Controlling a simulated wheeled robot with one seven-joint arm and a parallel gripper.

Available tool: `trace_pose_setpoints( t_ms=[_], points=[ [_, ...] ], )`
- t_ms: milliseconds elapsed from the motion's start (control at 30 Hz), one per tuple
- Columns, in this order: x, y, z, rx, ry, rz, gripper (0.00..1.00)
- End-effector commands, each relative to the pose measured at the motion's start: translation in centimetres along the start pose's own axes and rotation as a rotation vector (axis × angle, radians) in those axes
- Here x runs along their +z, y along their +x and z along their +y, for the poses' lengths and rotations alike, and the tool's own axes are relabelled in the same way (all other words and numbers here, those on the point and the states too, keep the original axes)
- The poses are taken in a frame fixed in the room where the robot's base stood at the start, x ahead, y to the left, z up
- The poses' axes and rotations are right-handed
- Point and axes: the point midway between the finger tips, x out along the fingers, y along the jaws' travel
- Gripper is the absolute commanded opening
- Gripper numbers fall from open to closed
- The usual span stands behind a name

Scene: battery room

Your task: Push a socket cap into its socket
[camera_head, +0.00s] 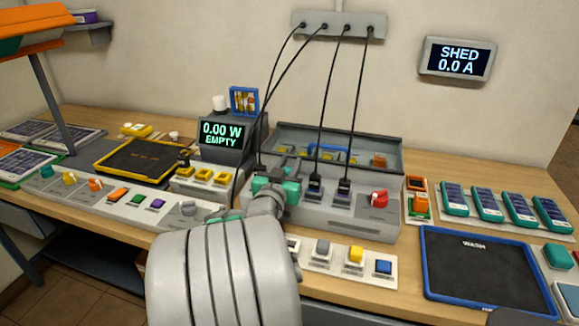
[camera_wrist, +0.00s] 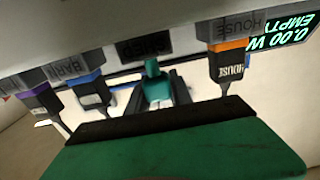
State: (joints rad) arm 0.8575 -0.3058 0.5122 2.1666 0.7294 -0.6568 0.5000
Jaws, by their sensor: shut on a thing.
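My gripper (camera_wrist: 156,84) is shut on a small teal socket cap (camera_wrist: 153,88), seen between the dark fingers in the wrist view. The cap is in front of a dark labelled socket (camera_wrist: 143,47), its label partly hidden and inverted. I cannot tell whether the cap touches the socket or is in it. In the head view my gripper (camera_head: 278,180) is at the front of the grey socket box (camera_head: 345,215), and my arm hides the cap.
An orange-banded plug (camera_wrist: 230,68) marked HOUSE sits on one side of the cap. A blue-banded plug (camera_wrist: 90,85) and a purple-banded plug (camera_wrist: 42,98) sit on the other. Black cables (camera_head: 356,110) rise to the wall strip (camera_head: 340,24). A red knob (camera_head: 379,198) is on the box.

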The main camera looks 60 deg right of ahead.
Motion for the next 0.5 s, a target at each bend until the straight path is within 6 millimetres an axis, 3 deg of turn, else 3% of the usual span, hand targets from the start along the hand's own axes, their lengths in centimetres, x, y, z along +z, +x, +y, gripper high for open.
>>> trace_pose_setpoints(
  t_ms=[500],
  points=[
    [0.42,0.01,0.01,0.000,0.000,0.000,0.00]
  ],
)
